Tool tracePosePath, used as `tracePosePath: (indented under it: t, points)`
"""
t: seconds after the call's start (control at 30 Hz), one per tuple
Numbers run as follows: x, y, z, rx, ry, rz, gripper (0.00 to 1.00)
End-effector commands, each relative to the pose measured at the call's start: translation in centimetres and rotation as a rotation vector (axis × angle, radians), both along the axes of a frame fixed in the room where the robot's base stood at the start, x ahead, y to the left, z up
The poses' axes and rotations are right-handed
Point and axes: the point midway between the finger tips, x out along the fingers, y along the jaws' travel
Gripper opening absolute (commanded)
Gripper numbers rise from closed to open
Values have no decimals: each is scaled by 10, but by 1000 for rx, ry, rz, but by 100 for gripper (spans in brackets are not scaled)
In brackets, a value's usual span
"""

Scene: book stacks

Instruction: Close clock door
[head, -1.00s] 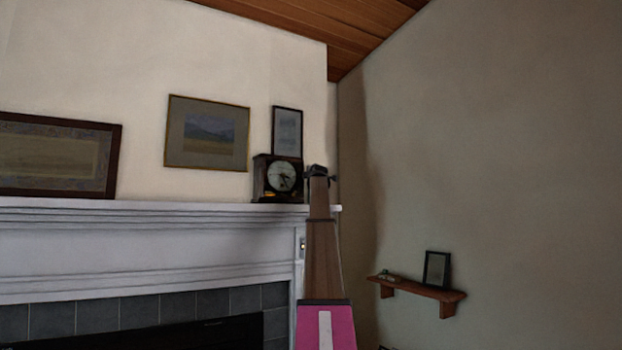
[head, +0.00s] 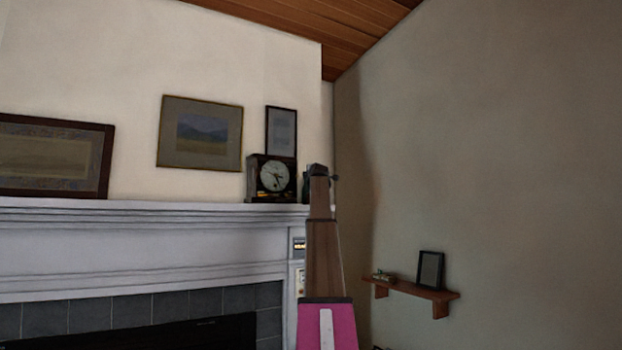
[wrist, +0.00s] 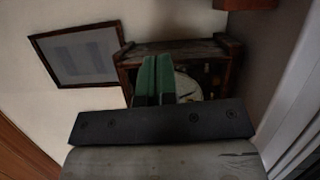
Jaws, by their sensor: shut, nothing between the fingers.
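A dark wooden clock (head: 271,178) with a pale round dial stands on the white mantel, left of my arm in the head view. In the wrist view the clock (wrist: 188,50) is ahead, seen tilted, with part of its dial (wrist: 187,88) showing right of my fingers. My gripper (wrist: 153,62) is shut and empty; its two green fingers lie side by side in front of the clock and hide part of its front. I cannot tell if they touch it. The clock door's position is too dark and covered to make out.
The mantel (head: 150,212) runs left from the clock. A small dark-framed picture (head: 281,132) hangs just above the clock, and a landscape picture (head: 200,133) hangs to the left. A small wooden shelf (head: 420,291) is on the right wall.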

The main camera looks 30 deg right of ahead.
Motion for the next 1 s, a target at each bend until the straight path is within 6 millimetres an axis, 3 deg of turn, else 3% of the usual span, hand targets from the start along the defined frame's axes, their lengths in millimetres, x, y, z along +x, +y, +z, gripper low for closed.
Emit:
tracePosePath:
  t: [0.53,0.87,1.0]
  points:
    - [-55,-62,-5,0,0,-1,0]
    - [-60,-67,-6,1,0,1,0]
    - [-54,-58,-28,34,15,12,0]
